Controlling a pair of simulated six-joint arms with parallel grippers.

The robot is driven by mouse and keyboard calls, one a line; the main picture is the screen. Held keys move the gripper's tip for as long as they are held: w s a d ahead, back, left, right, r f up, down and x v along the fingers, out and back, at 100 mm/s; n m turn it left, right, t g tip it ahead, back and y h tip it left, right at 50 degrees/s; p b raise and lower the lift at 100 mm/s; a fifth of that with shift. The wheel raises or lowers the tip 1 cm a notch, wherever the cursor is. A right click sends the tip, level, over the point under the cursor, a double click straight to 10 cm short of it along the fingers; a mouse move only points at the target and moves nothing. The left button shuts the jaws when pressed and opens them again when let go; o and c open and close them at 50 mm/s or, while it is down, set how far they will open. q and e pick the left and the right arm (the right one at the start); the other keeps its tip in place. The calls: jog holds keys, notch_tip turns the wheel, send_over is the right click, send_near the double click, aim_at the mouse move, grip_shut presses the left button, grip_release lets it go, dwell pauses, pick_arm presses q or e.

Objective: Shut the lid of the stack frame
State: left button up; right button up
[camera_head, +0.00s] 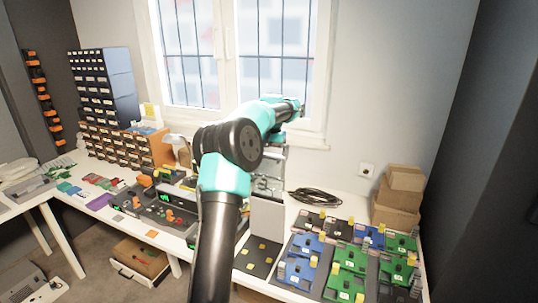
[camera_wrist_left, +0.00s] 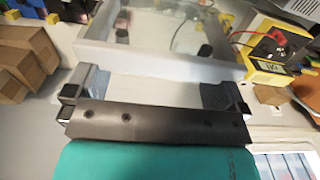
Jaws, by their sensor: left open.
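A grey frame (camera_wrist_left: 105,18) with a pale, see-through panel (camera_wrist_left: 155,35) fills the top middle of the left wrist view. I take it for the stack frame, but cannot tell its lid's angle. In the head view a silvery structure (camera_head: 270,163) stands behind and below my arm, partly hidden. My left gripper (camera_wrist_left: 150,88) is open and empty, its two dark fingers wide apart just short of the frame's near edge. In the head view the left arm reaches over the bench and its fingers are mostly hidden. My right gripper is not in view.
A grey upright panel (camera_head: 266,217) stands behind a black pad (camera_head: 257,257) with yellow pieces. Blue and green boards (camera_head: 350,258) cover the right. Brown cartons (camera_head: 397,200) and a coiled black cable (camera_head: 315,197) are behind. A yellow multimeter (camera_wrist_left: 278,45) is beside the frame.

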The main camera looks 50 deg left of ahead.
pick_arm(q)
jog(key=c, duration=1.1)
